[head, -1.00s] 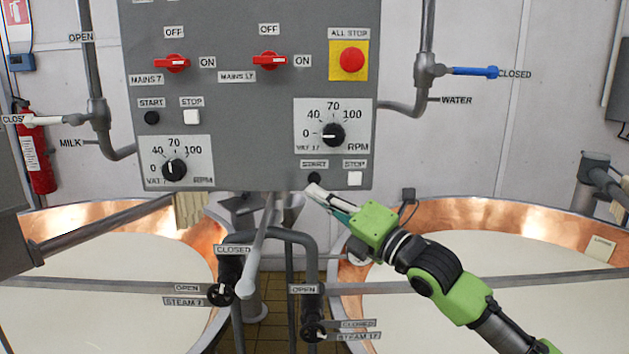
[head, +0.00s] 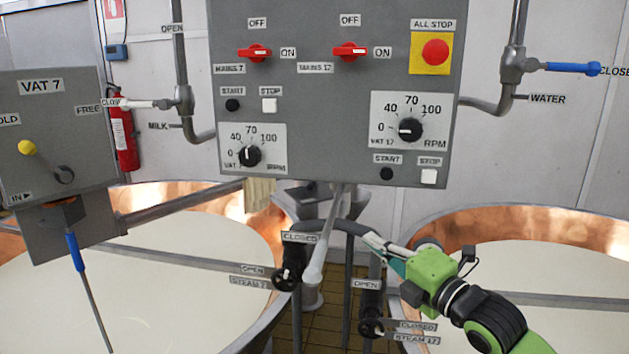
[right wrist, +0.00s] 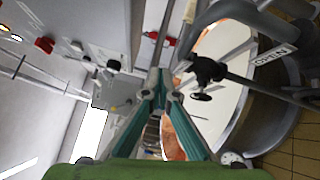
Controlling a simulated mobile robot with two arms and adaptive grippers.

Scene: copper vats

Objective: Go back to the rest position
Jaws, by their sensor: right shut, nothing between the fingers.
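My right gripper (head: 372,238) shows in the head view with its green arm coming in from the lower right. It is shut and empty, in front of the pipework below the grey control panel (head: 330,165). It is apart from the START button (head: 386,174) and the STOP button (head: 428,176) of vat 17, lower and to their left. In the right wrist view the teal fingers (right wrist: 160,90) meet at their tips with nothing between them. My left gripper is not in view.
Two copper vats of white liquid stand at the left (head: 180,245) and right (head: 540,255). Steam valve handles (head: 288,278) and (head: 371,322) stick out between them. A VAT 7 box (head: 50,130) with a hanging blue-gripped rod (head: 74,252) is at the far left.

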